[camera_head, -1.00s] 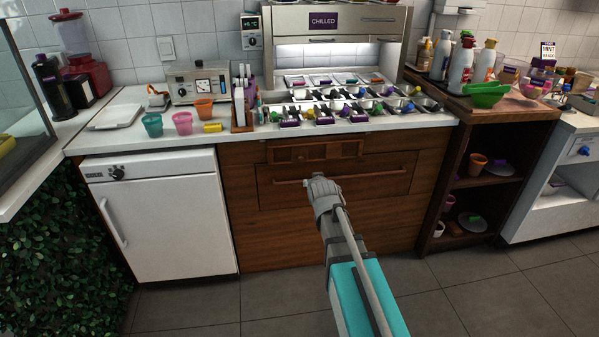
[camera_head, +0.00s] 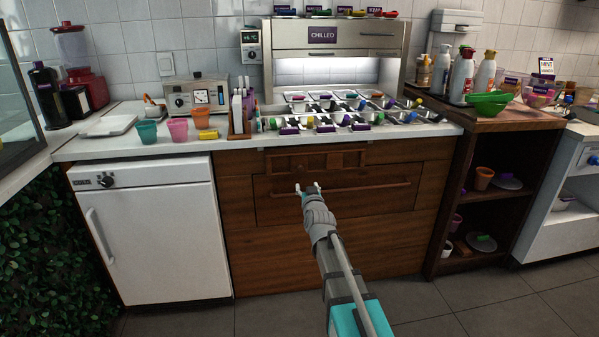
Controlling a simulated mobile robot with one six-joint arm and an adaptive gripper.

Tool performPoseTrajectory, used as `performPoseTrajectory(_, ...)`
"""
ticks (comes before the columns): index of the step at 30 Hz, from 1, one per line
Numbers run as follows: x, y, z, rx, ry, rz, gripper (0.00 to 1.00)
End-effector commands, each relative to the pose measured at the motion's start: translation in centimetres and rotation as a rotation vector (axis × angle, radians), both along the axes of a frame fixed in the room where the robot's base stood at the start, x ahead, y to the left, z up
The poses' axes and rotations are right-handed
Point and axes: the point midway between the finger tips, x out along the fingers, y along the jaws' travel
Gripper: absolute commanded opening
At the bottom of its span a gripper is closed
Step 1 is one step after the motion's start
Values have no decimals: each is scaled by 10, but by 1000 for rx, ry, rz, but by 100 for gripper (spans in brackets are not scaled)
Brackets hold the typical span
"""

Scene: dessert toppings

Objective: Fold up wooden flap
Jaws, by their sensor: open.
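The wooden flap (camera_head: 285,210) is the wide panel hanging flat in the brown counter front, under the topping counter. A long horizontal handle bar (camera_head: 375,187) runs along its upper part. My gripper (camera_head: 308,187) is open, with two pale fingertips spread apart and pointing at the flap. It appears in front of the flap's upper left part, at the height of the bar. I cannot tell whether the fingers touch the bar or the panel. My arm covers part of the flap's lower edge.
A recessed wooden panel (camera_head: 316,160) lies above the flap. Topping trays (camera_head: 405,117) and cups (camera_head: 178,129) stand on the white worktop. A white fridge (camera_head: 152,232) is at left, open wooden shelves (camera_head: 468,215) at right. The grey floor (camera_head: 270,318) in front is clear.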

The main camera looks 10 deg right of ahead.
Motion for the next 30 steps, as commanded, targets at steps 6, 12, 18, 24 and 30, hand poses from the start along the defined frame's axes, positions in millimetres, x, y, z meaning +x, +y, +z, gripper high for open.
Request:
performPoseTrajectory(6,1,0,0,0,1,1,68)
performPoseTrajectory(12,10,1,0,-1,2,1,68)
performPoseTrajectory(18,31,1,0,-1,2,1,68)
performPoseTrajectory(24,61,1,0,0,2,2,68)
performPoseTrajectory(30,92,1,0,-1,2,2,68)
